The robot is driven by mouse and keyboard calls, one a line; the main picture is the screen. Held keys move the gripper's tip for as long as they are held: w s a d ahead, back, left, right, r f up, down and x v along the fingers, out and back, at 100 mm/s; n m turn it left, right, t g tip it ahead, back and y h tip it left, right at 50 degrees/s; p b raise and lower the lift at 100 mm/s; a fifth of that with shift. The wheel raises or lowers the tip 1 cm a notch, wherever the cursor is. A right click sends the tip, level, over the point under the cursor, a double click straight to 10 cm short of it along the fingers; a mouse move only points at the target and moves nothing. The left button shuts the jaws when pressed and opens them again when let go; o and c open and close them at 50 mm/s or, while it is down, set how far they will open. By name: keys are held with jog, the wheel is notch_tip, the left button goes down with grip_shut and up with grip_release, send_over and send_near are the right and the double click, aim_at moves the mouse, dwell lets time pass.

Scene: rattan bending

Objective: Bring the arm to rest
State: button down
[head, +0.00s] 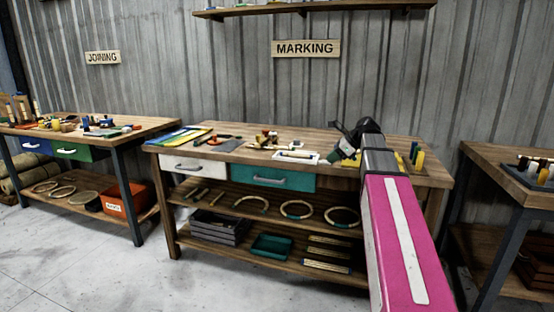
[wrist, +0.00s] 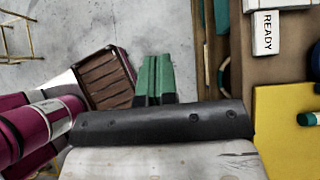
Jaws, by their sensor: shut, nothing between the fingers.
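My gripper (wrist: 155,62) shows in the wrist view as two green fingers pressed together, with nothing between them. Past the fingertips lies bare grey floor. In the head view my pink arm reaches up from the lower right, and its dark wrist end is over the right part of the marking bench (head: 240,141).
A yellow mat (wrist: 283,125) and a block marked READY (wrist: 267,32) lie on the bench top. The marking bench has a white drawer (head: 193,169) and a teal drawer (head: 262,178). Other benches stand left and right (head: 535,196). The floor (head: 80,265) in front is clear at left.

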jog(key=s+a+f+n+g+h, duration=0.1)
jog(key=s+f+n+h, duration=0.1)
jog(key=s+f+n, duration=0.5)
jog(key=s+f+n+g+h, duration=0.1)
jog(key=s+f+n+h, duration=0.2)
jog(key=f, duration=1.5)
jog(key=s+a+f+n+h, duration=0.1)
jog(key=s+f+n+h, duration=0.2)
jog(key=s+f+n, duration=0.8)
jog(key=shift+a+f+g, duration=0.3)
jog(key=shift+f+g, duration=0.1)
jog(key=shift+f, duration=0.4)
